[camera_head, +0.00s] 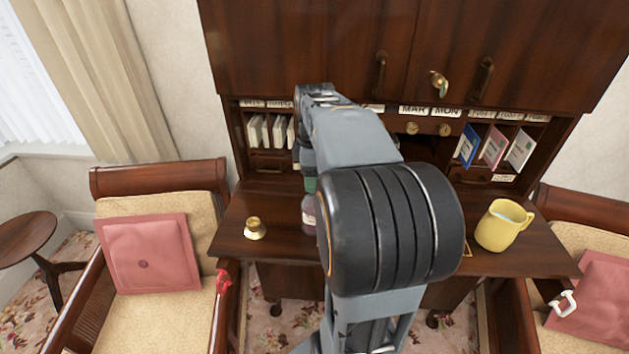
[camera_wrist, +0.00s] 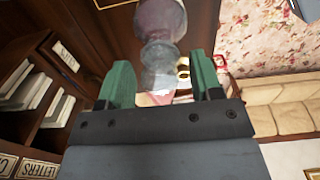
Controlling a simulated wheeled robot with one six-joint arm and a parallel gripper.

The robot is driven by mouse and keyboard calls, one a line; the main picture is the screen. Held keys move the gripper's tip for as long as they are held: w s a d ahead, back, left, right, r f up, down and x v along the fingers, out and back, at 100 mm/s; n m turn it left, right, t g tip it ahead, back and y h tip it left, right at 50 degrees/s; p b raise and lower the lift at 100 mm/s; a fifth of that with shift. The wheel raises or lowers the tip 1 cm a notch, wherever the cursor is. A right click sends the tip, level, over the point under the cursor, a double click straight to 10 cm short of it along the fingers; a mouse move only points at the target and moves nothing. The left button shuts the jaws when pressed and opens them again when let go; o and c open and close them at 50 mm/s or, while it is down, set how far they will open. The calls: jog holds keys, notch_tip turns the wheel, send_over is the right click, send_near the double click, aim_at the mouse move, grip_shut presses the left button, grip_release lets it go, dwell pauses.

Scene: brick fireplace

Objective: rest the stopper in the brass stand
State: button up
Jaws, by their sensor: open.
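The decanter (camera_head: 309,218) stands on the desk, partly hidden by my arm. In the wrist view, which appears upside down, its glass body (camera_wrist: 160,18) is at the top. The clear glass stopper (camera_wrist: 158,78) appears in the decanter's neck, between my gripper's (camera_wrist: 160,85) green fingers. The fingers are open, with gaps visible either side of the glass. The small brass stand (camera_head: 255,229) is on the desk left of the decanter, empty as far as I can see. A partly hidden brass-coloured thing (camera_wrist: 183,70) behind the stopper is probably that stand.
A yellow jug (camera_head: 503,226) stands on the desk (camera_head: 400,262) at right. Pigeonholes with books and cards (camera_head: 495,145) back the desk. Armchairs with pink cushions (camera_head: 147,252) flank it. Bare desk lies around the stand.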

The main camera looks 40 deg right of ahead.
jog(key=c, duration=0.8)
jog(key=shift+o, duration=0.2)
jog(key=shift+r+p, duration=1.5)
jog(key=shift+r, duration=0.25)
jog(key=shift+r+p, duration=0.5)
jog(key=shift+r, duration=0.1)
